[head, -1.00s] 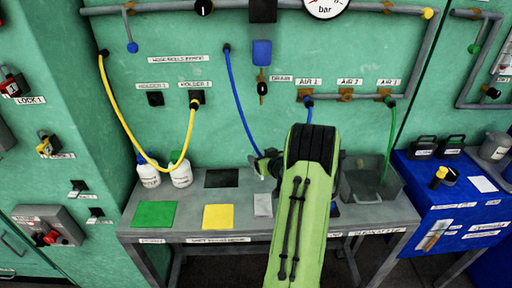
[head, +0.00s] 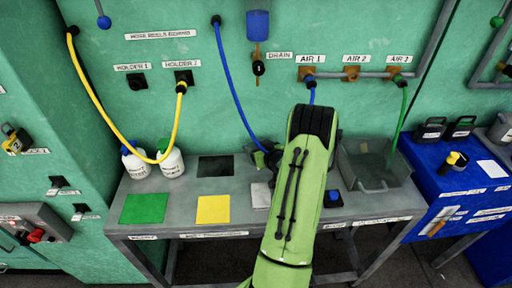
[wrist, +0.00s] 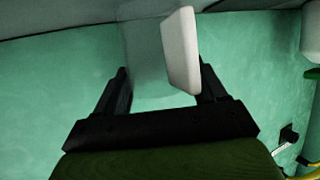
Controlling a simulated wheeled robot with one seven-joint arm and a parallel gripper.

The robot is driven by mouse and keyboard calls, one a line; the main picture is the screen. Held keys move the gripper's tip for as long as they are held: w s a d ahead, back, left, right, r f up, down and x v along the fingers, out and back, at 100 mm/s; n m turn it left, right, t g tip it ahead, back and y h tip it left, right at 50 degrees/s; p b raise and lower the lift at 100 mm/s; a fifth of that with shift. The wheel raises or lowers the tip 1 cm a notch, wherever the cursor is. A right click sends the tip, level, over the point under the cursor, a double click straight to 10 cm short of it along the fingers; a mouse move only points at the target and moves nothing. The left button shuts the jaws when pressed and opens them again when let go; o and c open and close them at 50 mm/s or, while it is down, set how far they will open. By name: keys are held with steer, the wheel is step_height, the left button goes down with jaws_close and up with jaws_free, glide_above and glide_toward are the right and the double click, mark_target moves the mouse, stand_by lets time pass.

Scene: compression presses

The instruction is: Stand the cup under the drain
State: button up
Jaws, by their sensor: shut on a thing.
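The drain is a short brass outlet with a black knob (head: 258,68) on the green wall, labelled DRAIN, under a blue bowl (head: 258,25). In the wrist view my gripper (wrist: 165,80) has its two black fingers on either side of a see-through grey cup (wrist: 145,40) with a solid white part (wrist: 182,50) on its right side. In the head view my green arm covers the cup and most of the gripper, over the bench below the drain.
The grey bench (head: 180,222) carries a green mat (head: 145,208), a yellow mat (head: 213,209), a dark mat (head: 215,166) and a grey bin (head: 375,165). White bottles (head: 172,160) stand at the back left. A blue hose (head: 232,90) hangs left of the drain.

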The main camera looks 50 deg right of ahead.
steer(key=shift+s+a+r, duration=0.1)
steer(key=shift+s+a, duration=0.2)
steer(key=shift+b, duration=0.3)
steer(key=o, duration=1)
steer(key=shift+w+d, duration=0.1)
